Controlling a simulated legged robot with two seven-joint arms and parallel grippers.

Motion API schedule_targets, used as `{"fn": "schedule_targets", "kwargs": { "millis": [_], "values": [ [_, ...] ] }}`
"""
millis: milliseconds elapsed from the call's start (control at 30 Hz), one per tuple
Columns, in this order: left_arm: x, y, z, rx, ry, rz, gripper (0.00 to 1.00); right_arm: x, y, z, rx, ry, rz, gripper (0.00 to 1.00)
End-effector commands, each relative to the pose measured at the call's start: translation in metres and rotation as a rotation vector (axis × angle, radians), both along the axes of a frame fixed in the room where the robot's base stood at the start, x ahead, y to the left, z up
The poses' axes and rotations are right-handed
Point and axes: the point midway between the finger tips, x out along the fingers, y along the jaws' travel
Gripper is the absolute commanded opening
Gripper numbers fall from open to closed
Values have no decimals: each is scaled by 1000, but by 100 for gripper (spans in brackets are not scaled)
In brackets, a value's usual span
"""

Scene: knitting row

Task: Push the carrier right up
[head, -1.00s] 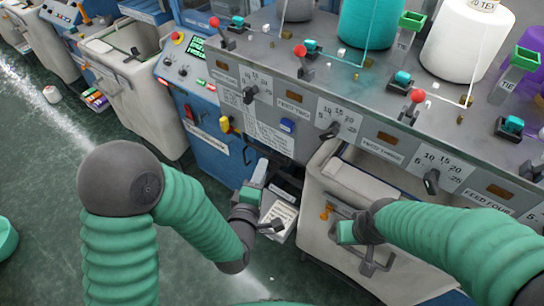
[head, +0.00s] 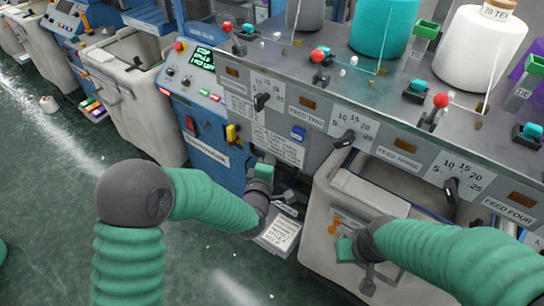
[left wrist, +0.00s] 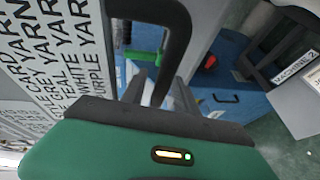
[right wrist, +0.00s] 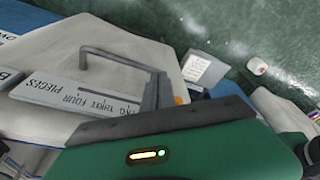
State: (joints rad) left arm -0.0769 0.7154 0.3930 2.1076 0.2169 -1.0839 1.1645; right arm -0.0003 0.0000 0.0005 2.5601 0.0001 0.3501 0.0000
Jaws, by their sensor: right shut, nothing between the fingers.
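I cannot tell for certain which part is the carrier. A dark looped bar (left wrist: 183,30) rises close in front of my left gripper (left wrist: 150,88) in the left wrist view. My left gripper's fingers stand apart beside it, and I see nothing held between them. In the head view, my left gripper (head: 280,192) is low at the machine front, below the feed panel; its fingertips are partly hidden. My right gripper (right wrist: 158,90) is shut and empty, close to the grey handle (right wrist: 92,50) of a beige bin (head: 325,235); contact is unclear.
The grey machine top (head: 340,80) carries a teal cone (head: 383,25), a white cone (head: 478,50) and red-knobbed levers. Black feed levers (head: 262,101) stick out of its front. A blue control cabinet (head: 205,125) stands to the left. Green floor (head: 60,160) is open at far left.

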Motion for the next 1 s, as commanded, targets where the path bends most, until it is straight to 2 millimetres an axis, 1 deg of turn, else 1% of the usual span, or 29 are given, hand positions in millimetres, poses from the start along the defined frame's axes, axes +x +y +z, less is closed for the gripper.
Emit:
{"fn": "schedule_targets", "kwargs": {
  "millis": [33,300,1000],
  "values": [
    [0,-1,0,0,0,-2,36,0,0,0,0,0,0,0],
    [-1,-2,0,0,0,-3,1,0,0,0,0,0,-1,0],
    [-1,0,-2,1,5,0,0,0,0,0,0,0,-1,0]
  ]
}}
